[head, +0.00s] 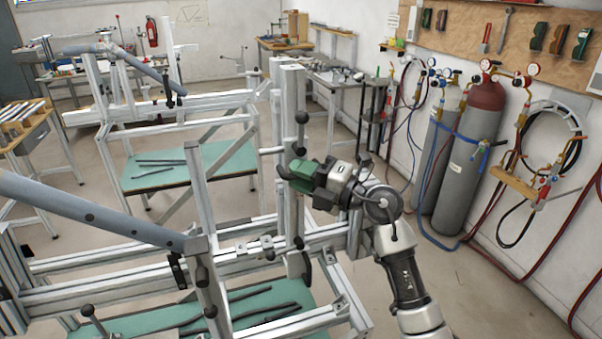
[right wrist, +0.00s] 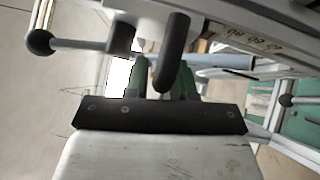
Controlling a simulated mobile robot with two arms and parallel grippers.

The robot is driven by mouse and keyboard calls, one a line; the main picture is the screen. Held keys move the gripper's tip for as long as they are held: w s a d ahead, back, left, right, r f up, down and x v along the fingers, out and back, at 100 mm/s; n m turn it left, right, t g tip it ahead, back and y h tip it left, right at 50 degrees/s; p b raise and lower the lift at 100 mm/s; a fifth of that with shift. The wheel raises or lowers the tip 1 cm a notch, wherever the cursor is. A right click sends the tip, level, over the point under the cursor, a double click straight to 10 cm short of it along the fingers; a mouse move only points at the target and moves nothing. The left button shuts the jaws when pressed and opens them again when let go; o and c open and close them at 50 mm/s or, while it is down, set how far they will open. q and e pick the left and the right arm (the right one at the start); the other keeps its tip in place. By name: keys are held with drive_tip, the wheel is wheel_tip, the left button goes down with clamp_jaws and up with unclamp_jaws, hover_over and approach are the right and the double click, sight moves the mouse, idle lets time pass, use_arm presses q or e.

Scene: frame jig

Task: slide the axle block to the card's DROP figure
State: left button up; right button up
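My right gripper (head: 298,178), with green fingers, is at the front jig's right-hand upright (head: 290,120), below a black knob. In the right wrist view its green fingers (right wrist: 163,82) show apart, with a dark rounded handle (right wrist: 173,50) crossing in front of them. Small metal blocks (head: 256,246) sit on the jig's cross rail (head: 120,287); I cannot tell which part is the axle block. A pale strip with dark figures (right wrist: 252,38) shows in the right wrist view, too blurred to read. My left gripper is out of view.
A blue-grey tube (head: 90,208) slopes across the jig to a left upright (head: 205,235). Dark rods lie on the green shelf (head: 150,318) below. A second frame (head: 190,105) stands behind. Gas cylinders (head: 468,160) and hoses line the right wall.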

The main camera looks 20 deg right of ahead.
clamp_jaws()
wheel_tip(320, 180, down, 4)
drive_tip(key=shift+f+b, duration=0.1)
drive_tip(key=shift+b, duration=0.75)
unclamp_jaws()
